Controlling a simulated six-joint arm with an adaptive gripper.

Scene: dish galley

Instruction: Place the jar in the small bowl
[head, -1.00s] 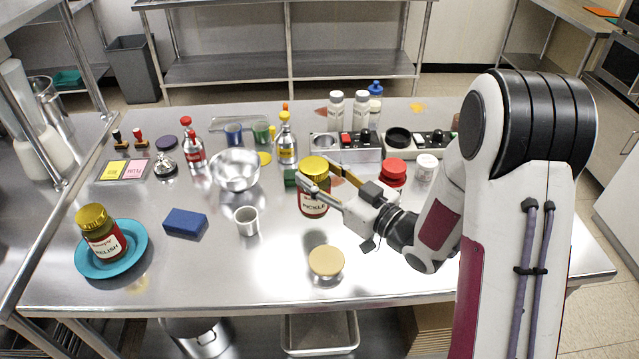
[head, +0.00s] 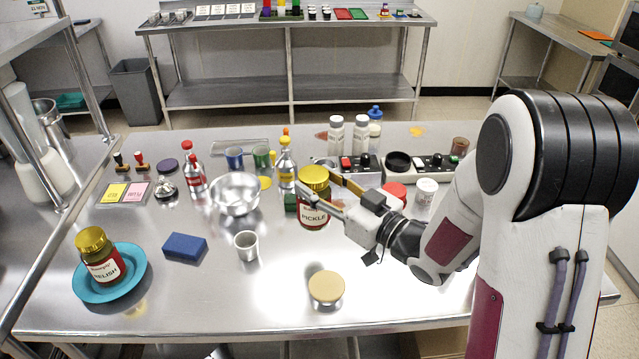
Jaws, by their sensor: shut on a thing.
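My gripper (head: 338,199) is shut on a pickle jar (head: 313,214) with a gold lid and a red-and-white label. It holds the jar upright, seemingly a little above the steel table. The small bowl (head: 236,208), shiny metal, stands to the left of the held jar and looks empty. A second gold-lidded jar, labelled relish (head: 102,268), stands tilted-looking on a teal plate (head: 139,268) at the front left. The gripper's far finger is partly hidden behind the jar.
Between the bowl and the front edge are a blue block (head: 185,247), a metal cup (head: 246,246) and a tan-lidded round container (head: 326,287).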

